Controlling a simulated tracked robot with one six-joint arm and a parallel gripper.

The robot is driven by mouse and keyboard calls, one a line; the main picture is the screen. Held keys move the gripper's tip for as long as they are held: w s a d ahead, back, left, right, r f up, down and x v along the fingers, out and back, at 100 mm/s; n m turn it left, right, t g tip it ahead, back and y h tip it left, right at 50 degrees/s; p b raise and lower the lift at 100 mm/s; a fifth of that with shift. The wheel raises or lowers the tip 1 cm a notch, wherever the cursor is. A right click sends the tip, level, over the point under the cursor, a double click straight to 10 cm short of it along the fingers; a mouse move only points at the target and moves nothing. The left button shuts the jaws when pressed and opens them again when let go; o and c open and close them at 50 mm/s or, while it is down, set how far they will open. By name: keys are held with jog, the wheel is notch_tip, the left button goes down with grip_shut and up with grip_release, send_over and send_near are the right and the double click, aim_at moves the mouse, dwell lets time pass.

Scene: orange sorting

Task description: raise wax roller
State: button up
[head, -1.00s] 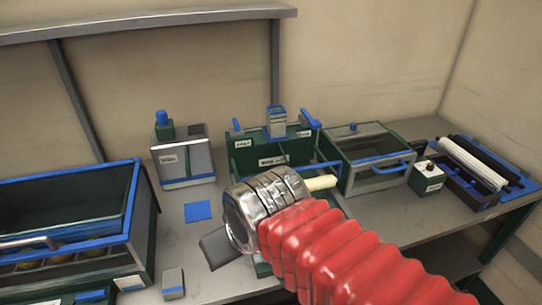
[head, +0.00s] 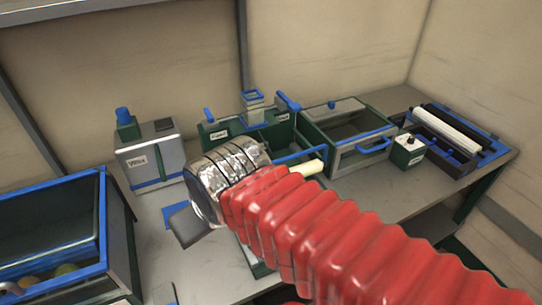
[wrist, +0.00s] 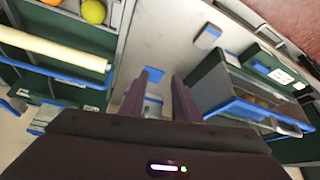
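A cream roller (head: 306,170) shows partly behind my arm in the head view, at the front of a green machine (head: 222,134) with blue handles. My arm hides part of it. In the wrist view the cream roller (wrist: 55,46) lies to the left, apart from my fingers, across a green frame with blue edges.
A green bin (head: 118,235) with blue rims stands at left. A grey box (head: 150,160), a glazed box (head: 352,140), a small green box (head: 408,151) and a tray (head: 490,155) with white and black rollers line the bench. Grey bench (head: 205,270) shows bare in front.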

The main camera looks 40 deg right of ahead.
jog(key=w+d+r+n+g, duration=0.1)
jog(key=w+d+r+n, duration=0.1)
jog(key=d+n, duration=0.3)
jog(key=w+d+r+n+g, duration=0.1)
jog(key=w+d+r+n, duration=0.2)
jog(key=d, duration=0.9)
jog(key=w+d+r+n+g, duration=0.1)
jog(key=d+r+n, duration=0.3)
jog(key=d, duration=0.5)
jog(key=w+n, duration=0.1)
jog(key=n, duration=0.1)
jog(key=shift+w+n+h, duration=0.25)
jog(key=shift+n+h, duration=0.05)
jog(key=shift+n, duration=0.1)
jog(key=shift+f, duration=0.1)
jog(key=x, duration=1.3)
jog(key=shift+s+f, duration=0.15)
jog(key=shift+f, duration=0.3)
jog(key=shift+c, duration=0.5)
grip_shut()
